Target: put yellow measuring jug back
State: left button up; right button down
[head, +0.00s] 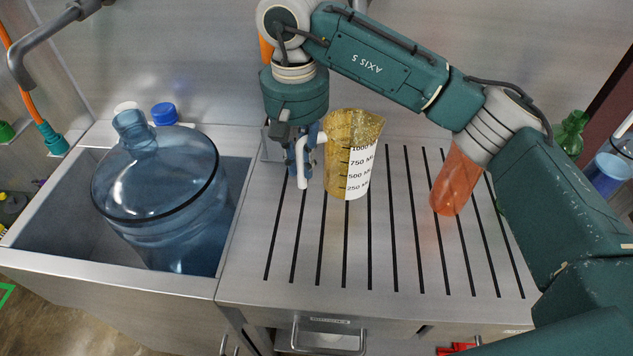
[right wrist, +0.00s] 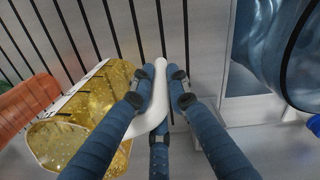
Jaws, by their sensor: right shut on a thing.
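The yellow measuring jug (head: 340,140) is translucent, with a white scale panel and a white handle (head: 303,165). It is upright at the slotted steel drainboard (head: 410,240); I cannot tell whether its base touches the slots. My right gripper (head: 303,160) is at the jug's left side, shut on the handle. In the right wrist view, the blue fingers (right wrist: 160,90) close around the white handle (right wrist: 158,75), with the yellow jug (right wrist: 85,135) on the left. My left gripper is not in view.
A large blue water jug (head: 170,200) stands in the sink (head: 50,240) on the left. An orange vessel (head: 455,182) stands on the drainboard to the right, beneath my arm. A blue-capped container (head: 164,113) is behind the sink. The front of the drainboard is clear.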

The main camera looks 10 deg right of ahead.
aim_at(303, 187)
jog(key=shift+s+f, duration=0.2)
jog(key=shift+f, duration=0.9)
jog(key=shift+f+p, duration=0.3)
notch_tip(303, 187, down, 4)
jog(key=shift+w+r+p, duration=0.15)
jog(key=shift+r+p, duration=0.05)
jog(key=shift+p, duration=0.35)
jog(key=shift+f+b, duration=0.25)
jog(key=shift+b, duration=0.1)
jog(key=c, duration=1.7)
grip_release()
jog(key=shift+r, duration=0.1)
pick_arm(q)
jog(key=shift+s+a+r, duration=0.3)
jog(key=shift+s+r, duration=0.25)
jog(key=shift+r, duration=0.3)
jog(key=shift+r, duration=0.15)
pick_arm(e)
jog(key=shift+r, duration=0.1)
